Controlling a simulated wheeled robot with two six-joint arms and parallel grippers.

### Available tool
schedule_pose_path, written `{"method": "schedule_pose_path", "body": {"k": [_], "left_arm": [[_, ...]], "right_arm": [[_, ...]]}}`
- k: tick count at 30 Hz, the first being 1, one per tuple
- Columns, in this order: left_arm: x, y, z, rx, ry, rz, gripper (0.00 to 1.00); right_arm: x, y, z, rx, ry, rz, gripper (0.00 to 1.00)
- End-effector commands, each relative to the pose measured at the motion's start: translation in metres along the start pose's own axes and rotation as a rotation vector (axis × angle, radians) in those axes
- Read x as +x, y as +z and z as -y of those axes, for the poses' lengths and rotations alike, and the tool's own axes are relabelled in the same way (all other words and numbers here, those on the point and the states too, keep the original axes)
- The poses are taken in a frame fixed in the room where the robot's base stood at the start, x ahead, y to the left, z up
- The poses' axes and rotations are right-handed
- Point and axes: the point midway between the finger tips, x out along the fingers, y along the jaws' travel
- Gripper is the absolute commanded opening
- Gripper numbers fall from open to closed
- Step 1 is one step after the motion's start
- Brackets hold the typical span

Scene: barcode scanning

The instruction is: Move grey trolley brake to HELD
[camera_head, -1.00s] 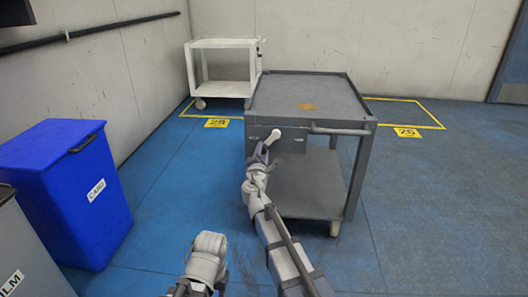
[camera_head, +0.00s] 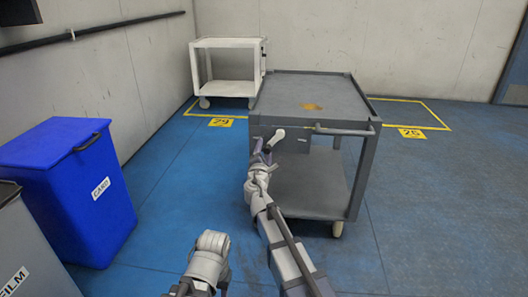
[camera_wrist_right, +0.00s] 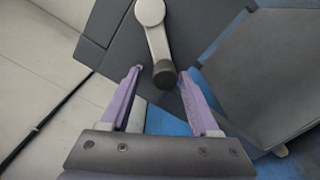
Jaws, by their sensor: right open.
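The grey trolley (camera_head: 310,96) stands right of centre in the head view. Its brake lever (camera_head: 272,139), a pale arm, slants down and left on the trolley's near panel. In the right wrist view the lever (camera_wrist_right: 156,38) has a round pale pivot at the top and a dark knob (camera_wrist_right: 165,73) at its lower end. My right gripper (camera_head: 262,152) is at the lever's lower end. In the wrist view its purple fingers (camera_wrist_right: 162,76) are open, one on each side of the knob, with gaps visible. My left arm shows low in the head view, but its gripper does not.
A push handle (camera_head: 343,131) sticks out at the trolley's near right. A white trolley (camera_head: 228,44) stands behind by the wall. A blue bin (camera_head: 65,190) and a grey bin (camera_head: 28,250) stand at left. The floor at right is clear.

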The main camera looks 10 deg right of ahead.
Motion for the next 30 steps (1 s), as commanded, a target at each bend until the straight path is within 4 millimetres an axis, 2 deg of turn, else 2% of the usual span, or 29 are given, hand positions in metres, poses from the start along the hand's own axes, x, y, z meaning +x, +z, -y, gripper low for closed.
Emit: {"method": "schedule_pose_path", "body": {"k": [8, 18, 21, 30], "left_arm": [[0.000, 0.000, 0.000, 0.000, 0.000, 0.000, 0.50], [0.000, 0.000, 0.000, 0.000, 0.000, 0.000, 0.50], [0.000, 0.000, 0.000, 0.000, 0.000, 0.000, 0.50], [0.000, 0.000, 0.000, 0.000, 0.000, 0.000, 0.50]], "right_arm": [[-0.015, 0.001, 0.001, -0.001, 0.000, 0.001, 0.62], [-0.068, 0.000, 0.000, 0.000, 0.001, -0.002, 0.62], [-0.077, -0.001, 0.000, 0.000, 0.001, -0.002, 0.62], [-0.078, -0.001, -0.001, 0.001, 0.000, -0.001, 0.62]]}}
